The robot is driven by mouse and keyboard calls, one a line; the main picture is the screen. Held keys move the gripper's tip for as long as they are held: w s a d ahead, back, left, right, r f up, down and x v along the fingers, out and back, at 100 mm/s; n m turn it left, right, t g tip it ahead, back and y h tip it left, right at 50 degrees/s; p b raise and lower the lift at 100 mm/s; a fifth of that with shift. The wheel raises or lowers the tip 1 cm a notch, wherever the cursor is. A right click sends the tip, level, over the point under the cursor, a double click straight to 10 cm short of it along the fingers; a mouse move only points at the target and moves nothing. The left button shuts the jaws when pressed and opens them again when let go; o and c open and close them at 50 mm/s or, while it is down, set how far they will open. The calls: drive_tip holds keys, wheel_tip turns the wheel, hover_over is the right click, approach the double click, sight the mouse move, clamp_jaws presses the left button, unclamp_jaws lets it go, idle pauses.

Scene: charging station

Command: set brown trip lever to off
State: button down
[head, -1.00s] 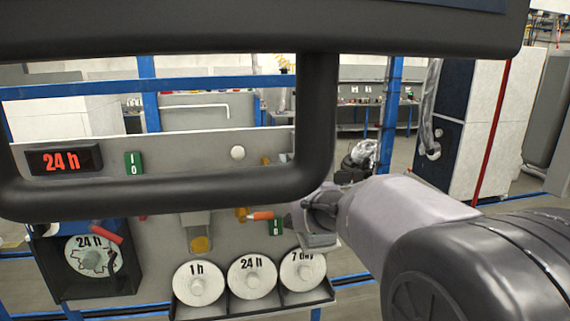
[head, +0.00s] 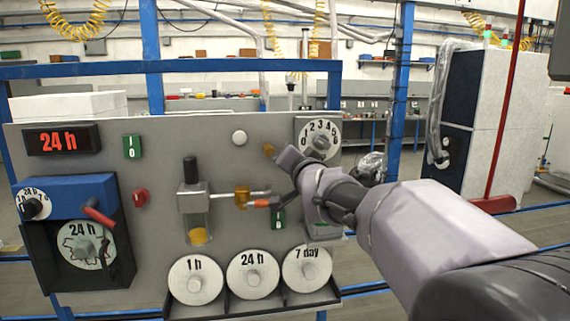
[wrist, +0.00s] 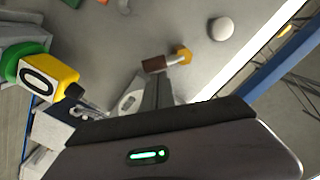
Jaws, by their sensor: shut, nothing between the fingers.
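The trip lever shows in the wrist view as a brown handle (wrist: 155,64) on a short pale rod, joined to a yellow-brown hex base (wrist: 183,53) on the grey panel. In the head view I see its yellow-brown base (head: 269,150) below and right of a white button; the handle is hidden behind my gripper. My gripper (head: 287,159) is shut and empty, in front of the panel close to the lever. In the wrist view the gripper (wrist: 172,76) has its fingertips right by the brown handle; I cannot tell whether they touch.
A numbered dial (head: 321,139) is close to the right of my gripper. A white button (head: 239,138) is at upper left.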

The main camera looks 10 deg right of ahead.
drive_tip(key=shift+a+f+m+b, duration=0.35)
drive_tip(key=shift+f+m+b, duration=0.2)
drive_tip(key=shift+m+b, duration=0.8)
drive_tip(key=shift+a+f+m+b, duration=0.4)
drive_tip(key=shift+f+m+b, duration=0.3)
drive_tip(key=shift+m, duration=1.15)
drive_tip(key=shift+a+f+m+b, duration=0.4)
drive_tip(key=shift+m+b, duration=0.7)
drive_tip(key=shift+m, duration=0.5)
drive_tip(key=shift+f, duration=0.1)
